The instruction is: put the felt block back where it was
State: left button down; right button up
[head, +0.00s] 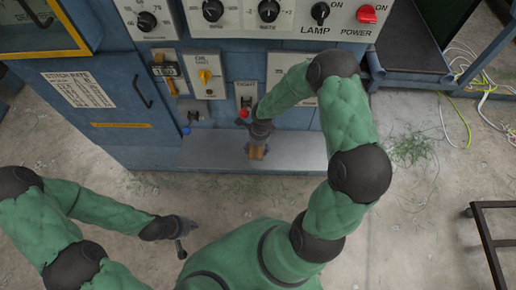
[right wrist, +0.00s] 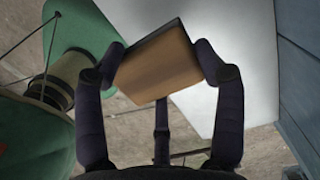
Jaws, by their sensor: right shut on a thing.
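The felt block (right wrist: 158,66) is a small brown-orange block with a darker top face. In the right wrist view my right gripper (right wrist: 160,70) has its dark fingers shut on the block's two sides. In the head view the block (head: 257,153) shows below my right gripper (head: 258,143), over the grey metal ledge (head: 210,153) at the foot of the blue machine. I cannot tell whether the block touches the ledge. My left gripper (head: 184,236) hangs low over the floor at lower left, away from the ledge; its finger opening is unclear.
The blue machine's front carries knobs, a yellow switch (head: 205,76) and a red power knob (head: 367,13). Small levers with blue and red ends stick out above the ledge. A dark metal frame (head: 492,240) stands at the right. Loose wires and green scraps lie on the concrete floor.

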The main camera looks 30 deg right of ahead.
aim_at(258, 148)
jog(key=f, duration=0.1)
jog(key=w+d+f, duration=0.1)
jog(key=w+d+f+b, duration=0.1)
jog(key=f, duration=0.1)
jog(key=shift+w+d, duration=0.15)
jog(key=shift+w, duration=0.05)
jog(key=shift+f+b, duration=0.65)
jog(key=shift+f, duration=0.75)
jog(key=shift+f, duration=0.15)
jog(key=o, duration=1.1)
